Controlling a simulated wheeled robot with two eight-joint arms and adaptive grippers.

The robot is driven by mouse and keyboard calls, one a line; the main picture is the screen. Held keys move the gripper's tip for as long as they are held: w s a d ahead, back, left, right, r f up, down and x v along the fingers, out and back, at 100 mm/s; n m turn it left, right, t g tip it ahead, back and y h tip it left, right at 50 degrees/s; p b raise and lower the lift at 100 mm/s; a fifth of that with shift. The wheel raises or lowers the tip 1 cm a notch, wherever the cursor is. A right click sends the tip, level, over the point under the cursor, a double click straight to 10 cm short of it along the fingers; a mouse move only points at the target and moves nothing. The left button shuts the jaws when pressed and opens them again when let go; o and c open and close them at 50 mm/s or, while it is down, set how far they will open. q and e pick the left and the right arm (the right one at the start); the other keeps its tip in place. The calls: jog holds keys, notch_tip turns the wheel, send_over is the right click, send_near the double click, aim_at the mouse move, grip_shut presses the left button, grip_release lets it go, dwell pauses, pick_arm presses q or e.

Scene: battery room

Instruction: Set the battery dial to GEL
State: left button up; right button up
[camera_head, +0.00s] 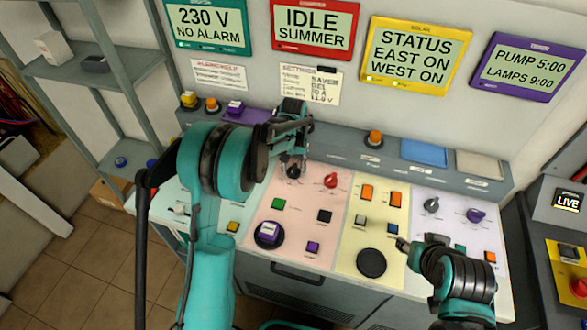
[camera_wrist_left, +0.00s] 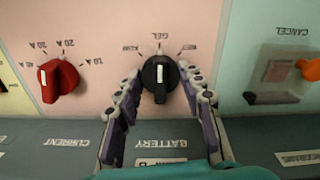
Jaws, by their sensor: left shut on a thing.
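The battery dial (camera_wrist_left: 159,80) is a black knob with a white mark, above an upside-down BATTERY label in the left wrist view. The GEL label (camera_wrist_left: 159,36) is upside down straight above the knob, between two other labels. The white mark runs up and down, in line with GEL. In the head view the gripper (camera_head: 293,163) partly hides the dial (camera_head: 293,172). My right gripper (camera_head: 403,244) hangs over the panel's lower right; its jaws are too small to tell.
A red current dial (camera_wrist_left: 58,80) stands beside the battery dial. A settings note (camera_head: 310,84) hangs on the wall behind. Grey shelves (camera_head: 100,65) stand left.

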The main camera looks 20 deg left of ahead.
aim_at(294, 168)
pick_arm(q)
jog(key=o, duration=1.2)
jog(key=shift+c, duration=0.2)
jog(key=shift+r, duration=0.15)
notch_tip(294, 168, up, 12)
